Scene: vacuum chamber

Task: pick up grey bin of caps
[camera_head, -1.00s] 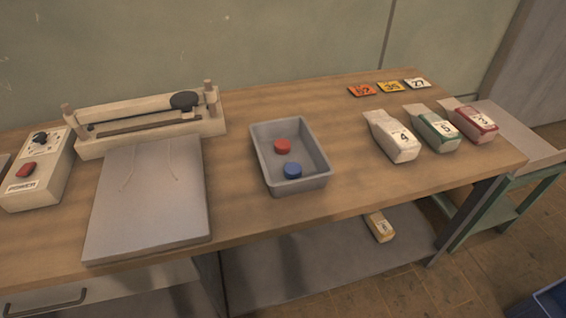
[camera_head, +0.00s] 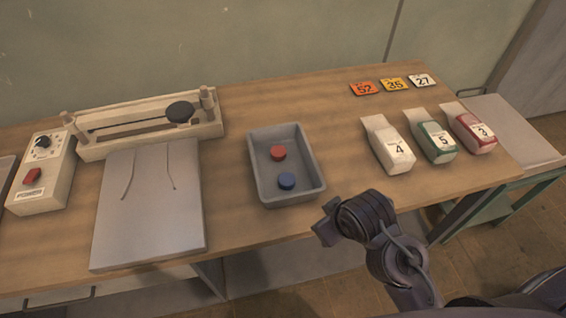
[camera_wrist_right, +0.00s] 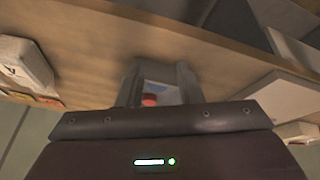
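The grey bin (camera_head: 258,178) sits on the wooden table at the middle of the head view. A red cap (camera_head: 278,153) and a blue cap (camera_head: 287,181) lie inside it. My right gripper (camera_head: 322,222) is just right of the bin's near right corner, at the table's front edge, and is not touching it. In the right wrist view, the fingers of my right gripper (camera_wrist_right: 159,84) look spread apart, with the red cap (camera_wrist_right: 149,100) seen between them. My left gripper is out of view.
A grey plate (camera_head: 150,215) and a slide device (camera_head: 150,130) lie left of the bin. A box with a red switch (camera_head: 45,175) is farther left. Numbered bags (camera_head: 390,148) and number cards (camera_head: 394,83) are to the right. The table behind the bin is clear.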

